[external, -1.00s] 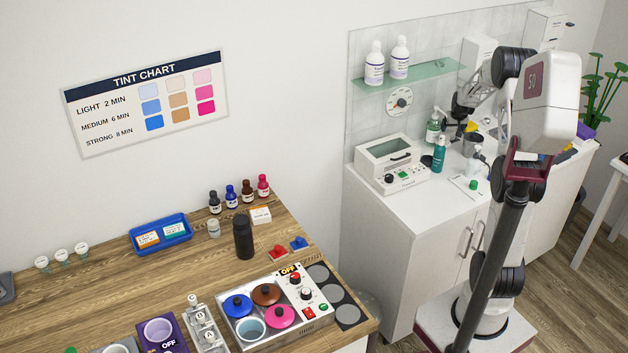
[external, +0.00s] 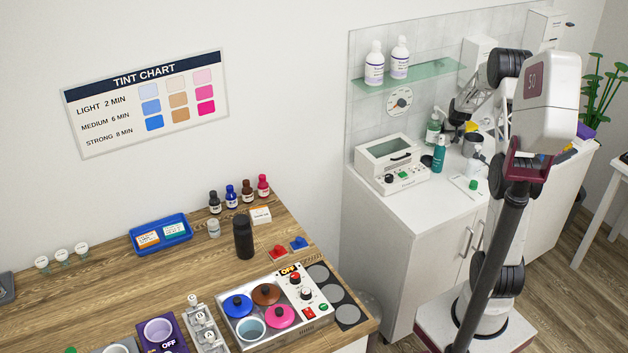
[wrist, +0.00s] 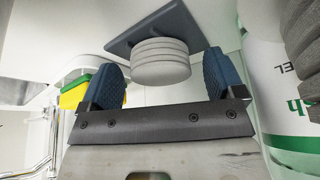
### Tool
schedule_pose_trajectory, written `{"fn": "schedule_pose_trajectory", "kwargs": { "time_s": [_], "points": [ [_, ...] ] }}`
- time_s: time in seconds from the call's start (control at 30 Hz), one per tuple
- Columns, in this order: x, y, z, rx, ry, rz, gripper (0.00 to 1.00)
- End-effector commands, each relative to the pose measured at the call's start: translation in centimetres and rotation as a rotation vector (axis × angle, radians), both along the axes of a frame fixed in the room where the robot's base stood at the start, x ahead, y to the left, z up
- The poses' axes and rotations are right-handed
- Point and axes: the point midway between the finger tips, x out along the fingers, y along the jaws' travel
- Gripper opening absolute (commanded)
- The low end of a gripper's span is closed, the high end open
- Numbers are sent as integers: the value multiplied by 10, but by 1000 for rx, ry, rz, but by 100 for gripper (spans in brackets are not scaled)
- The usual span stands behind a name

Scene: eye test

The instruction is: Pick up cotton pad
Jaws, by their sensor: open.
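A stack of round white cotton pads (wrist: 160,64) shows in the wrist view, against a dark blue-grey square plate (wrist: 122,44). My gripper (wrist: 162,72) is open, with one blue-grey finger on each side of the stack in the picture. Gaps show between the stack and both fingers. I cannot tell how far the fingertips reach along the stack. In the external view my arm largely hides the gripper over the white counter (external: 430,205), and I cannot make out the pads there.
In the wrist view a white bottle with green lettering (wrist: 283,105) stands close on the right. A yellow and green block (wrist: 76,92) is on the left, with a metal tap (wrist: 45,140) near it. A teal bottle (external: 440,155) stands on the counter.

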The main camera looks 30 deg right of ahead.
Motion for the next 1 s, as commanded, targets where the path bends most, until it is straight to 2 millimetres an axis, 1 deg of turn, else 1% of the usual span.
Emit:
{"fn": "schedule_pose_trajectory", "kwargs": {
  "time_s": [0.1,0.17,0.4,0.43,0.47,0.8,1.0],
  "points": [
    [0,0,0,0,0,0,88],
    [0,0,0,0,0,0,79],
    [0,0,0,0,0,0,42],
    [0,0,0,0,0,0,37],
    [0,0,0,0,0,0,35],
    [0,0,1,0,0,0,35],
    [0,0,12,0,0,0,35]
  ]
}}
